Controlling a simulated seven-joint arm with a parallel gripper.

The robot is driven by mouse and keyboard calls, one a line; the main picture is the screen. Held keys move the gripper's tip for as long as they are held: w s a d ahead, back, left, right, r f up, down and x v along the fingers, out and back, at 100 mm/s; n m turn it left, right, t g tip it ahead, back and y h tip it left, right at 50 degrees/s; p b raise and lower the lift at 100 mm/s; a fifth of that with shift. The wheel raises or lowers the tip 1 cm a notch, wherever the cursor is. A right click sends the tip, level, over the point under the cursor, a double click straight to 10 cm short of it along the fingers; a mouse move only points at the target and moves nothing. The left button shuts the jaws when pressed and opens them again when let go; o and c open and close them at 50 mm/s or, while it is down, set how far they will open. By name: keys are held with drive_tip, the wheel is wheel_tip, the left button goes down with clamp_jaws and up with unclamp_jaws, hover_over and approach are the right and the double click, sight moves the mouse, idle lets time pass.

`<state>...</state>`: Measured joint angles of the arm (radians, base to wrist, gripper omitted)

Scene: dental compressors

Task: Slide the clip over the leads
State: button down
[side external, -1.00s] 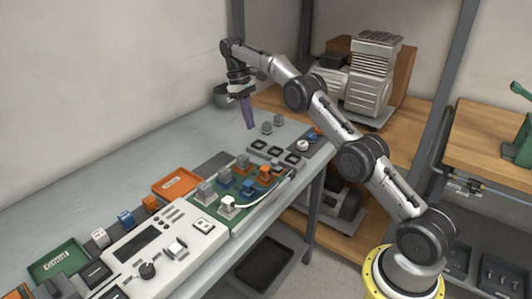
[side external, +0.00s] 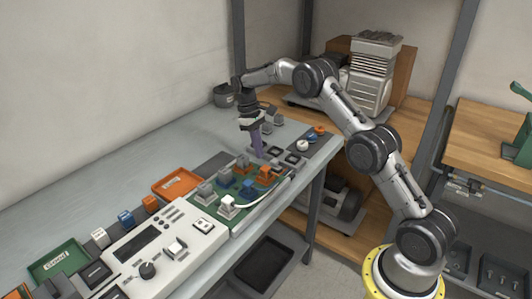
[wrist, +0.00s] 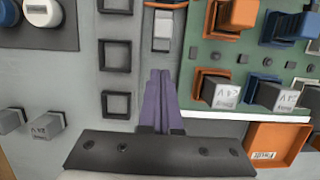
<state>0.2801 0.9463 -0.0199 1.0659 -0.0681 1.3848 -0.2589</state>
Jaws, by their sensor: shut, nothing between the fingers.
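My gripper (side external: 258,154) has purple fingers, shut with nothing between them. They point down near the back end of the green board (side external: 208,212). In the wrist view the shut fingers (wrist: 160,75) end just below a pale block (wrist: 163,24) in a narrow slot, with a gap between. I cannot tell whether this block is the clip. A white cable (side external: 284,188) curves along the board's front edge in the side view; I cannot tell whether it is the leads.
Black square frames (wrist: 116,105) line up beside the fingers. Orange blocks (wrist: 222,91) and blue blocks (wrist: 265,93) stand on the board. Loose grey blocks (wrist: 48,125) lie beyond the frames. An orange tray (side external: 178,183) and control panel (side external: 175,225) occupy the bench; its rear left is clear.

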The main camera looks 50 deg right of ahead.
sight(276, 162)
drive_tip(key=shift+s, duration=1.45)
drive_tip(key=shift+s, duration=0.15)
drive_tip(key=shift+s, duration=2.2)
drive_tip(key=shift+w, duration=0.65)
drive_tip(key=w, duration=0.1)
drive_tip(key=w+r, duration=0.1)
drive_tip(key=w, duration=0.1)
drive_tip(key=shift+w, duration=0.2)
drive_tip(key=v, duration=0.9)
